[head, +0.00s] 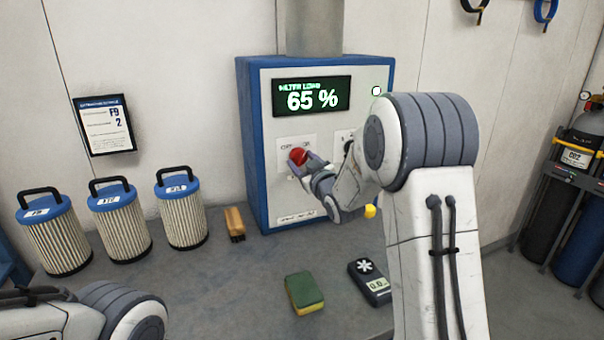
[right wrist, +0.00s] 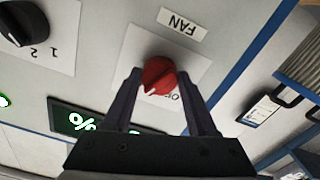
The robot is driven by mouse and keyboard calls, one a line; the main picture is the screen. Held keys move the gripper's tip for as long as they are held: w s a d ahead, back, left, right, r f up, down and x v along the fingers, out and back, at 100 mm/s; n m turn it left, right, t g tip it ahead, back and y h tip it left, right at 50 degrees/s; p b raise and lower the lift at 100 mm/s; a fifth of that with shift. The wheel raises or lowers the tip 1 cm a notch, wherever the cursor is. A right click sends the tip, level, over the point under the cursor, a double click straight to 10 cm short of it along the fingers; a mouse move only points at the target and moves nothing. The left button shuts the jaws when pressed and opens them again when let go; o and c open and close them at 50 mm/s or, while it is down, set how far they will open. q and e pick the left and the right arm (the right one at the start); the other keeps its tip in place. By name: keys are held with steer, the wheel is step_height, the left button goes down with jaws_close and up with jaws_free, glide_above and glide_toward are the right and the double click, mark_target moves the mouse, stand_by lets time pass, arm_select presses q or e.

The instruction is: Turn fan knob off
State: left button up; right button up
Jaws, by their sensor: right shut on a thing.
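The red fan knob (head: 298,156) is on the lower left of the front panel of the blue and white extraction unit (head: 246,150). In the right wrist view the knob (right wrist: 158,74) sits on a white plate below a FAN label (right wrist: 180,23). The plate's other lettering is partly hidden. My right gripper (head: 303,160) is at the panel, with its two fingers (right wrist: 160,82) on either side of the knob, shut on it. My left gripper is out of view; only part of my left arm shows at the lower left.
A black knob (right wrist: 22,22) with numbers is beside the fan knob. The display (head: 312,96) reads 65 %. Several filter cartridges (head: 120,222), a brush (head: 235,223), a sponge (head: 304,292) and a meter (head: 370,281) stand or lie on the bench (head: 210,295).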

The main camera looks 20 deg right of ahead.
steer(key=n+b, duration=1.1)
steer(key=b, duration=0.3)
steer(key=shift+f, duration=0.15)
steer(key=shift+r+n+b, duration=0.2)
steer(key=shift+n+b, duration=1.35)
steer(key=shift+n, duration=0.15)
steer(key=shift+r, duration=0.1)
steer(key=o, duration=1.4)
steer(key=shift+c, duration=0.2)
steer(key=s, duration=1)
steer(key=shift+s+d, duration=0.2)
steer(key=shift+s, duration=0.05)
